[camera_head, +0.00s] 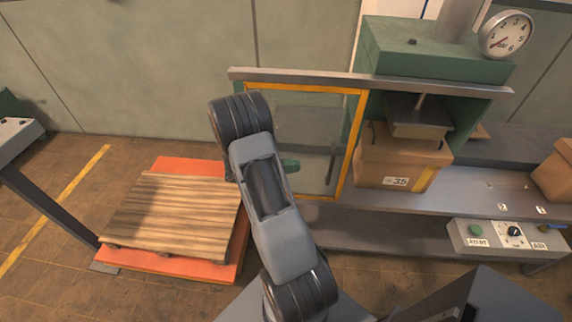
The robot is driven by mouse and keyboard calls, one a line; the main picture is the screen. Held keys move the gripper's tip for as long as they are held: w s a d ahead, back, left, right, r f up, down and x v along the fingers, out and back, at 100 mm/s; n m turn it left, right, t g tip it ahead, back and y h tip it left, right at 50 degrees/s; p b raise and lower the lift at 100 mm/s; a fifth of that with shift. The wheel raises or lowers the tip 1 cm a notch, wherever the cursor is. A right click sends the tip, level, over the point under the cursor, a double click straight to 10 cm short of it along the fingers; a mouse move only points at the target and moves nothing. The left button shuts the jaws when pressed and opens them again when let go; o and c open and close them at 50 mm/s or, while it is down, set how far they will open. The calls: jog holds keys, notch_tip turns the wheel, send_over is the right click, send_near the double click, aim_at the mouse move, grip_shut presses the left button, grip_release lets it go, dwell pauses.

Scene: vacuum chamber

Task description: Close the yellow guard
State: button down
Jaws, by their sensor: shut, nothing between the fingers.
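The yellow guard (353,140) is a clear panel in a yellow frame, hanging below a grey rail (300,76). It stands left of the press opening, leaving the brown box (385,163) labelled 35 uncovered. The box sits under the dark press plate (418,118). A dark upright bar, possibly a handle, shows near the guard's right side. My arm covers the guard's left part. A small green piece sticks out right of my arm; I cannot tell what it belongs to. My gripper does not show; my arm links may hide it.
A wooden pallet (172,212) lies on an orange base (185,272) at left. The green press top (435,50) carries a round gauge (506,35). A control box (507,238) stands at lower right. Another box (558,172) is at the right edge.

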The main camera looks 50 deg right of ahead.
aim_at(322, 164)
jog(key=p+x, duration=0.2)
jog(key=x, duration=0.7)
jog(key=shift+s, duration=0.1)
